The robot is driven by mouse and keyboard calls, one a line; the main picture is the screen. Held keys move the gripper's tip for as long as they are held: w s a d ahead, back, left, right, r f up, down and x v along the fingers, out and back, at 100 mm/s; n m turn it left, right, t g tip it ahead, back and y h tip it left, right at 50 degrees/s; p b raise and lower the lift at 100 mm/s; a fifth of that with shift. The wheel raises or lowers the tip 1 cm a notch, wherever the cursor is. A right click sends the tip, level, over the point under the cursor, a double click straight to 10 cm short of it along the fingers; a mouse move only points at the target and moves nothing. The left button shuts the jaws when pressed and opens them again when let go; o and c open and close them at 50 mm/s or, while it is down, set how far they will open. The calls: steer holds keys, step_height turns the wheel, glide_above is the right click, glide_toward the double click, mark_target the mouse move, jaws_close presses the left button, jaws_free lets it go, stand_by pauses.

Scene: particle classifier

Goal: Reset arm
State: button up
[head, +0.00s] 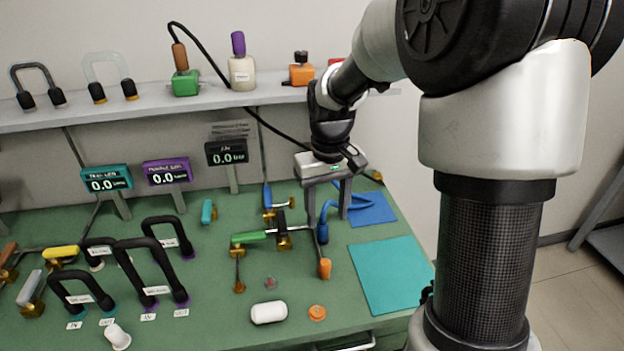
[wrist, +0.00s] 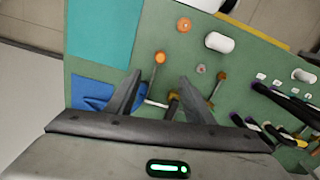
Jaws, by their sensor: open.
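My gripper (head: 325,210) hangs from my arm over the right part of the green workbench, pointing down. In the wrist view its two fingers (wrist: 155,100) are spread apart with nothing held between them. I cannot tell the exact height of the fingertips above these parts.
A teal mat (head: 392,275) and a blue mat (head: 372,210) lie at the right. A white cylinder (head: 268,313) and an orange ring (head: 317,313) lie near the front. Displays (head: 107,180) and black looped handles (head: 150,270) stand left. A shelf (head: 130,115) runs behind.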

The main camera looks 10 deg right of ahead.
steer(key=s+r+m+t+p, duration=0.2)
steer(key=s+r+t+p, duration=0.3)
steer(key=s+r, duration=1.4)
step_height(320, 180, up, 3)
steer(key=p, duration=0.3)
steer(key=shift+t+p, duration=0.3)
steer(key=shift+p, duration=0.1)
steer(key=shift+a+r, duration=0.1)
